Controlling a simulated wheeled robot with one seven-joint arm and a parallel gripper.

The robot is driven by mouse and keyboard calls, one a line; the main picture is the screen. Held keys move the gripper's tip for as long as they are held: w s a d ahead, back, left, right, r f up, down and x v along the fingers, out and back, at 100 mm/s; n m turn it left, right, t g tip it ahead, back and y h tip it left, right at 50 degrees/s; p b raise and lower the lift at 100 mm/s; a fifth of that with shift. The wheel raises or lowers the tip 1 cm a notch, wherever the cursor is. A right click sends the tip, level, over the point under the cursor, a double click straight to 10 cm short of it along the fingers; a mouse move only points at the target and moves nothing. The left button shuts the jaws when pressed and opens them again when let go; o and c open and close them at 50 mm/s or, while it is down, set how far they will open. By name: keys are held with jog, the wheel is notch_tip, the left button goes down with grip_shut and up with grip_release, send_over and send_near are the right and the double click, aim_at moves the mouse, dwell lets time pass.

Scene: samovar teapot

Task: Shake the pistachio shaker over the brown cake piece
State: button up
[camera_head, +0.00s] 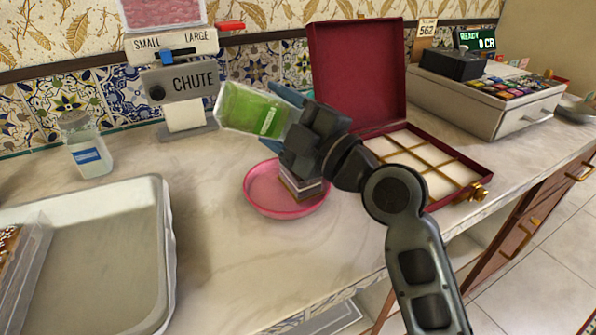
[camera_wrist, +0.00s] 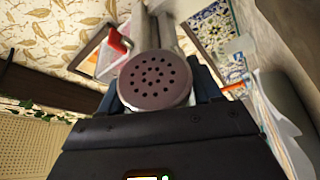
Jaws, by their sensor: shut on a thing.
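My gripper (camera_head: 279,120) is shut on the pistachio shaker (camera_head: 246,108), a clear jar with green contents and a pale label. The shaker is tipped far over, lying nearly sideways above the counter. Its round perforated lid (camera_wrist: 155,80) faces the camera in the wrist view, between the fingers; in the head view the lid is hidden by my gripper. The brown cake piece (camera_head: 303,188), layered brown and white, sits in a pink dish (camera_head: 264,207) below my gripper. My gripper hides part of the cake. No falling pistachio can be made out.
A white-filled jar (camera_head: 88,155) stands at the left, behind a large metal tray (camera_head: 95,285). A chute dispenser (camera_head: 180,85) stands at the back. An open red box (camera_head: 357,70) with compartments is right of the dish. A cash register (camera_head: 485,100) is farther right. The front middle counter is clear.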

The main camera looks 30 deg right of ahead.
jog(key=shift+r, duration=0.1)
jog(key=shift+r+p, duration=0.7)
jog(key=shift+r, duration=0.6)
notch_tip(320, 180, down, 3)
jog(key=b, duration=0.3)
jog(key=shift+r+p, duration=0.8)
jog(key=shift+r, duration=0.7)
notch_tip(320, 180, down, 3)
jog(key=b, duration=0.3)
jog(key=shift+r, duration=0.2)
jog(key=shift+b, duration=0.35)
